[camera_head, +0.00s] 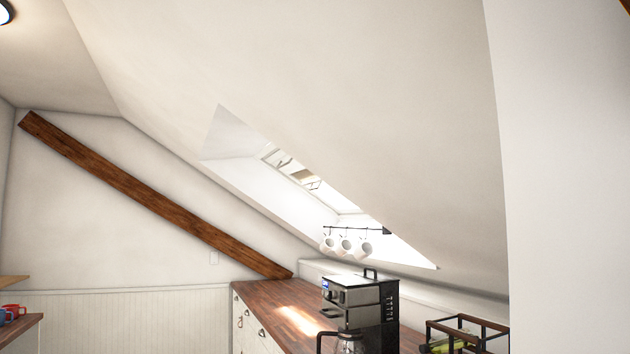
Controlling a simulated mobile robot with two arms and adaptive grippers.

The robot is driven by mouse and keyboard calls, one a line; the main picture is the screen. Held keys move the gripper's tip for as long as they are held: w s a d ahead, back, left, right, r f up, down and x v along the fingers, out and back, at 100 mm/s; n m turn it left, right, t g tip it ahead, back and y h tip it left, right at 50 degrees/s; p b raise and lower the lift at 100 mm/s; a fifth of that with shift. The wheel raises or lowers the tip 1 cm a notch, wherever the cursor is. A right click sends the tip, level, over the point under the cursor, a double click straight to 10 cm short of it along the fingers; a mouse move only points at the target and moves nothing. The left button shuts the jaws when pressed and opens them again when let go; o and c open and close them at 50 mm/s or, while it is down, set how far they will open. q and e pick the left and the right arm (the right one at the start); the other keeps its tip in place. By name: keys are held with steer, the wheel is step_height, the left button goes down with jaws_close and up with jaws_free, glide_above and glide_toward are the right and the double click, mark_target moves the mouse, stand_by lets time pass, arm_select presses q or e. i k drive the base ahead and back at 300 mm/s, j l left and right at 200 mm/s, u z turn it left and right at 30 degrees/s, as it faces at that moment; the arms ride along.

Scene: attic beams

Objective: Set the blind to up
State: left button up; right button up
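A skylight (300,178) is set in the sloped white ceiling, seen at a steep angle above the counter. Its deep white recess (228,138) is bright. I cannot make out a blind for certain; small pale and brownish shapes show in the narrow strip of window. Neither of my grippers is in view.
A wooden counter (262,298) runs below the skylight, with a black coffee machine (362,304) and a dark-framed crate (430,327) on it. White mugs (345,245) hang from a rail (350,230). A brown beam (140,190) slants across the far wall. A white wall (570,180) fills the right side.

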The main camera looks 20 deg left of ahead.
mark_target(308, 178)
steer(key=j+u, duration=0.1)
steer(key=u, duration=0.3)
steer(key=i+u, duration=0.1)
steer(key=u, duration=0.75)
steer(key=i+u, duration=0.15)
steer(key=u, duration=0.25)
steer(key=i, duration=5.2)
steer(key=i+j+z, duration=0.15)
steer(key=i, duration=0.3)
steer(key=i+j+z, duration=0.15)
steer(key=i, duration=0.25)
steer(key=i+j+z, duration=0.15)
steer(key=i, duration=0.3)
steer(key=i+j+z, duration=0.2)
steer(key=i+j, duration=0.1)
steer(key=i, duration=0.1)
